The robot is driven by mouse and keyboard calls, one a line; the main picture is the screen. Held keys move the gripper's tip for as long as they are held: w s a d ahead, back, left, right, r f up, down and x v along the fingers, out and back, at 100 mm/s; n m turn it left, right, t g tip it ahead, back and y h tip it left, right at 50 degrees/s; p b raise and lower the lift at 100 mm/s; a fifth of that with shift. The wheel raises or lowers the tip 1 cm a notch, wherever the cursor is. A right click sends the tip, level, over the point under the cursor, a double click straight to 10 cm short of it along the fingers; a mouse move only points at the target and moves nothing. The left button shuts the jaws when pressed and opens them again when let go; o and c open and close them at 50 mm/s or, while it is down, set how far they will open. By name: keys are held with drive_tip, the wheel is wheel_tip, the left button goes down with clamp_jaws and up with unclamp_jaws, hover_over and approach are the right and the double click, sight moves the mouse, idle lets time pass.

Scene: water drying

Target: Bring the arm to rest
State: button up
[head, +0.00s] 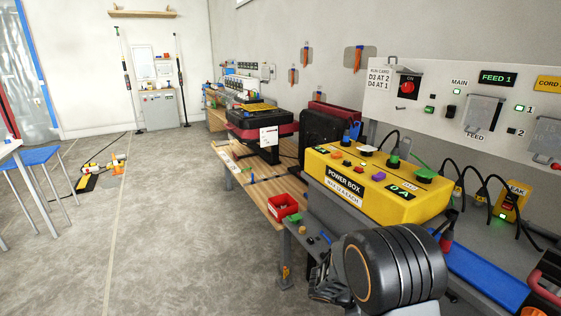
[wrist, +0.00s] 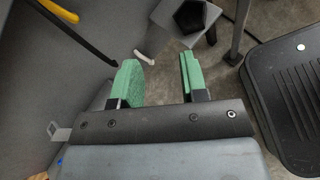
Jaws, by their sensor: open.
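My gripper shows in the wrist view (wrist: 160,80) with its two green-padded fingers apart and nothing between them. In the head view my dark arm fills the lower right, in front of the bench, and its fingers cannot be made out there. Below the fingers in the wrist view are a grey surface and a small grey block (wrist: 185,18) with a dark socket at the top.
The yellow power box (head: 375,184) stands on the bench close behind my arm. A panel with switches (head: 480,105) is at right. Open floor (head: 160,230) lies to the left, with a blue stool (head: 40,157).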

drive_tip(key=s+a+r+m+t+y+p, duration=0.1)
drive_tip(key=s+a+r+m+y+p, duration=0.2)
drive_tip(key=r+p, duration=0.3)
drive_tip(key=s+a+r+m+t+y+p, duration=0.1)
drive_tip(key=s+a+r+m+y+p, duration=0.3)
drive_tip(key=r, duration=1.3)
drive_tip(key=s+a+r+m+t+y+p, duration=0.2)
drive_tip(key=r+m+y+p, duration=0.3)
drive_tip(key=r+p, duration=0.4)
wheel_tip(320, 180, up, 3)
drive_tip(key=shift+s+a+f+m+y, duration=0.1)
drive_tip(key=shift+s+a+m+y, duration=0.3)
drive_tip(key=shift+s+a+m, duration=0.45)
